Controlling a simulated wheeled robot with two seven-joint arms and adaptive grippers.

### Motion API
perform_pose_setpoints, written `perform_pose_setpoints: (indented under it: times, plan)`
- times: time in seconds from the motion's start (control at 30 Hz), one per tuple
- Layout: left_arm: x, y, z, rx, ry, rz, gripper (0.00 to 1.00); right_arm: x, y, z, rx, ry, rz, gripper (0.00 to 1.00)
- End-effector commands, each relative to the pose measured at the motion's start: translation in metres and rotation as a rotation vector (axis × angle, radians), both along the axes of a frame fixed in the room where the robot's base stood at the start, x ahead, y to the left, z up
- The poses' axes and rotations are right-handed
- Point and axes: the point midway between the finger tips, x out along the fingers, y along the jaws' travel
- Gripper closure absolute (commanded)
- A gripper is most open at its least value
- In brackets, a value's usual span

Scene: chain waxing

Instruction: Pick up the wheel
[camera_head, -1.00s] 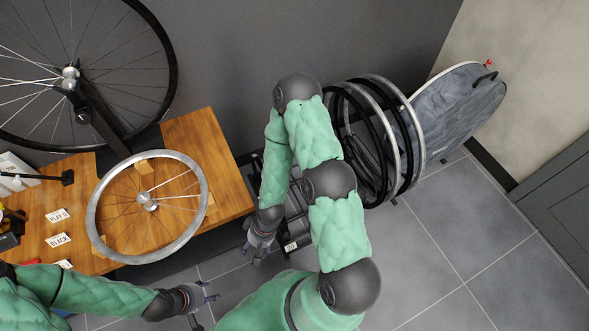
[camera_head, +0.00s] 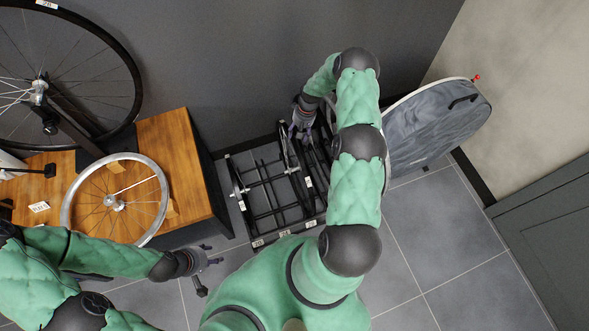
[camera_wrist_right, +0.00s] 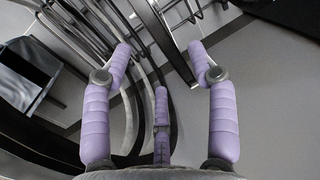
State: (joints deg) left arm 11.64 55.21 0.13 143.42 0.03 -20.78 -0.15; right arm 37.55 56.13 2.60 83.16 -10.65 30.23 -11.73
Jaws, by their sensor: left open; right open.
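Several wheels stand in a black floor rack (camera_head: 270,205). My right arm hides most of them in the head view. My right gripper (camera_head: 303,118) is at the rack's far end, close to a dark rim. In the right wrist view its purple fingers (camera_wrist_right: 160,48) are spread. Dark curved rims (camera_wrist_right: 155,115) and a metal band (camera_wrist_right: 165,35) pass behind and between them; I cannot tell whether they touch. A silver-rimmed wheel (camera_head: 72,190) lies on the wooden bench. My left gripper (camera_head: 208,262) is open and empty in front of the bench.
A large black wheel (camera_head: 133,100) is on a stand at the upper left. The wooden bench (camera_head: 175,140) borders the rack on the left. A grey bag-like item (camera_head: 435,125) stands right of my right arm. The tiled floor (camera_head: 450,240) at the right is clear.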

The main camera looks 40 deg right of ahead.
Motion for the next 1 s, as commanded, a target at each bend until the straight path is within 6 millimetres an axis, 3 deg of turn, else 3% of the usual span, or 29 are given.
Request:
perform_pose_setpoints:
  times: [0.1,0.37,0.7,1.0]
  plan:
    - [0.0,0.0,-0.007,0.0,0.0,0.0,0.5,0.001,0.003,-0.02,0.001,0.001,0.0,0.41]
    - [0.0,0.0,-0.011,0.0,0.0,-0.001,0.5,0.001,0.006,-0.036,0.0,-0.001,-0.001,0.41]
    - [0.0,0.0,-0.029,0.0,0.001,-0.001,0.5,0.0,0.01,-0.079,0.001,-0.001,-0.001,0.41]
    - [0.0,0.0,-0.029,0.0,0.0,-0.001,0.5,0.001,0.011,-0.082,-0.001,-0.002,-0.001,0.41]
